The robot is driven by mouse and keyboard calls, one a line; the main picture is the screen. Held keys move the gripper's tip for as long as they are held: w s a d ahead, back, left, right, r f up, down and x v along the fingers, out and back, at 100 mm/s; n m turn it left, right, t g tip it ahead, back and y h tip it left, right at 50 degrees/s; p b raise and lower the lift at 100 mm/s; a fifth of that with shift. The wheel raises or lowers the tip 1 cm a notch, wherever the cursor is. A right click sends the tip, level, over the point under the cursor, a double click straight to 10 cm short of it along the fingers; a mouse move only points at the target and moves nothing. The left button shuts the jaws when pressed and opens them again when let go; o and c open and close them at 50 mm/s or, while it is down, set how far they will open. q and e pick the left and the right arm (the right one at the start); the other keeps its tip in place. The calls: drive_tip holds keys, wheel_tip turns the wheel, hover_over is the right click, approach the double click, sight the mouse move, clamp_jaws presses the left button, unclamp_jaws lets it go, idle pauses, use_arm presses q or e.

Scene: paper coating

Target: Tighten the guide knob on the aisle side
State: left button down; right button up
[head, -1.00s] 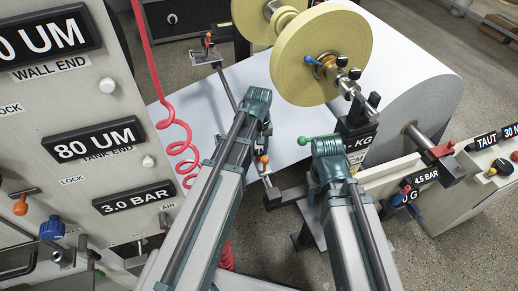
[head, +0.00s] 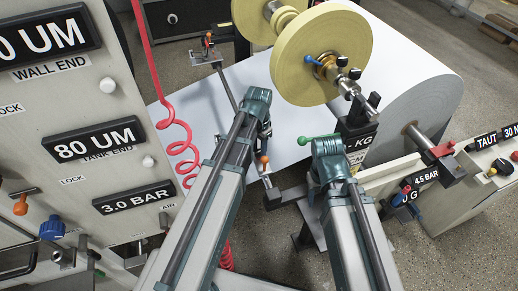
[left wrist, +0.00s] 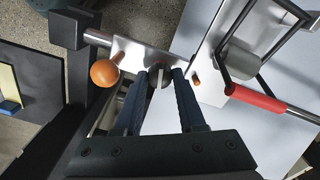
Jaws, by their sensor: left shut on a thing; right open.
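The guide knob on the aisle side is a small dark round knob (left wrist: 158,79) on a bright metal plate (left wrist: 140,58) in the left wrist view. My left gripper (left wrist: 160,72) is shut on it, with one dark finger on each side. An orange ball (left wrist: 104,73) sits just left of the fingers, apart from them. In the head view my left gripper (head: 264,132) points down beside the orange ball (head: 264,159), and the knob is hidden there. My right gripper (head: 328,150) is open near a green-ended lever (head: 305,140); its fingertips are mostly hidden.
A white paper web (head: 215,100) runs behind my arms to a large roll (head: 420,95). Yellow reels (head: 320,50) stand above. A red coiled hose (head: 180,150) hangs left, by the gauge panel (head: 40,130). A red-sleeved bar (left wrist: 255,98) lies right of the left fingers.

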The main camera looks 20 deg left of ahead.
sight(259, 152)
use_arm(q)
drive_tip(key=shift+m, duration=2)
drive_tip(key=c, duration=0.5)
unclamp_jaws()
drive_tip(key=shift+r, duration=0.1)
wheel_tip(259, 152, up, 14)
drive_tip(key=p, duration=1.3)
drive_tip(key=shift+f+p, duration=0.2)
drive_tip(key=shift+p, duration=0.2)
